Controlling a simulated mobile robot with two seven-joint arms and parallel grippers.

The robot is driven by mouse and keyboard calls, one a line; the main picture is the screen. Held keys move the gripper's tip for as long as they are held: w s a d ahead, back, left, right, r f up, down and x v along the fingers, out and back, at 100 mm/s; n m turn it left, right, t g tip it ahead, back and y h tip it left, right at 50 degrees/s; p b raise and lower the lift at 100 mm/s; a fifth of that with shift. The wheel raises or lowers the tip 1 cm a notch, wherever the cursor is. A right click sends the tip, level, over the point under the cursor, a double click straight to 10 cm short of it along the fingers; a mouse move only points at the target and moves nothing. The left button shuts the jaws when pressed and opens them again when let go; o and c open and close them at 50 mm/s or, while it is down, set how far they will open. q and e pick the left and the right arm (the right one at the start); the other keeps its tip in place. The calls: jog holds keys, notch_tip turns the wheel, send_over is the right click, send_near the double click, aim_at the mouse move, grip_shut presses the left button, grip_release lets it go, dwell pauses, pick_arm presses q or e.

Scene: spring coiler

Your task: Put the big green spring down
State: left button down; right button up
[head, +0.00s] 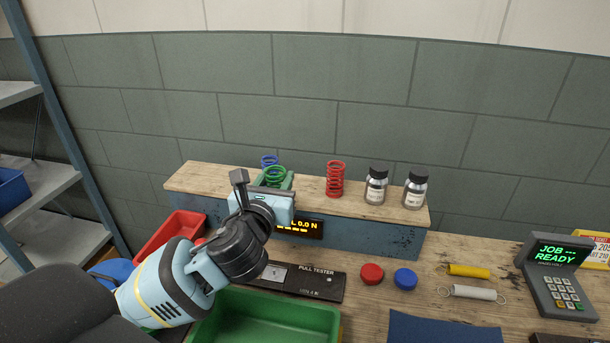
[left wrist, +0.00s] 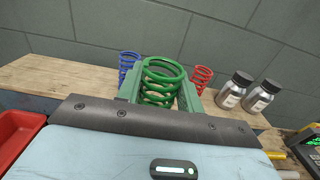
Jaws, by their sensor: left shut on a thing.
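The big green spring (head: 275,176) is upright at the shelf, between the blue and red springs. In the left wrist view the green spring (left wrist: 160,80) stands between the two fingers of my left gripper (left wrist: 160,92), which is shut on it. In the head view my left gripper (head: 274,184) reaches over the front of the wooden shelf (head: 310,190). The spring's lower end is hidden by the gripper, so I cannot tell whether it touches the shelf. My right gripper is not in view.
A blue spring (head: 269,161) stands behind to the left, a red spring (head: 335,179) to the right, then two bottles (head: 376,187) (head: 415,189). Below are a pull tester (head: 315,283), a green tray (head: 330,318) and a red bin (head: 165,236). The shelf between green and red springs is free.

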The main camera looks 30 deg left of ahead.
pick_arm(q)
jog(key=w+f, duration=0.1)
jog(key=w, duration=0.3)
jog(key=w+f+b, duration=0.1)
jog(key=w+f, duration=0.1)
jog(key=w, duration=0.2)
jog(key=w+f, duration=0.1)
jog(key=w, duration=0.3)
jog(key=shift+w+d+f, duration=0.1)
jog(key=shift+w+f, duration=0.25)
jog(key=shift+w, duration=0.05)
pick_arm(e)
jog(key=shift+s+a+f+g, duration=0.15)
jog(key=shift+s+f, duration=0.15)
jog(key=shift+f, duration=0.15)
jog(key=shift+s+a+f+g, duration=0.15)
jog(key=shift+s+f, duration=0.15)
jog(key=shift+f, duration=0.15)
pick_arm(q)
jog(key=shift+r, duration=0.1)
jog(key=shift+f, duration=0.2)
jog(key=c, duration=0.9)
grip_release()
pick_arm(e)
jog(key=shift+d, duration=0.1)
